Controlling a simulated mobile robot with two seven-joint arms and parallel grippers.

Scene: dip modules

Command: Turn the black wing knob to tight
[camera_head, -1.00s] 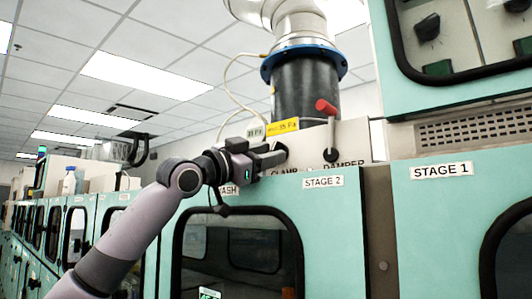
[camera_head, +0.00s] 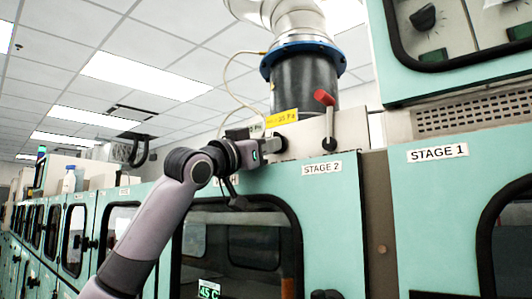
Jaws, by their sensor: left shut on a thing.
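My left gripper (camera_head: 272,146) reaches in from the left, at the front of the pale panel (camera_head: 310,135) below the black duct. It is shut on the black wing knob (camera_head: 280,143), of which only a small dark part shows beyond the fingers. The fingers cover the rest, so the knob's angle and any tight mark cannot be read. My right gripper is out of view.
A red-handled damper lever (camera_head: 325,97) stands just right of the knob. A yellow gauge label (camera_head: 283,117) is above it. The black duct (camera_head: 305,80) rises behind. Green cabinet doors with windows (camera_head: 240,250) lie below.

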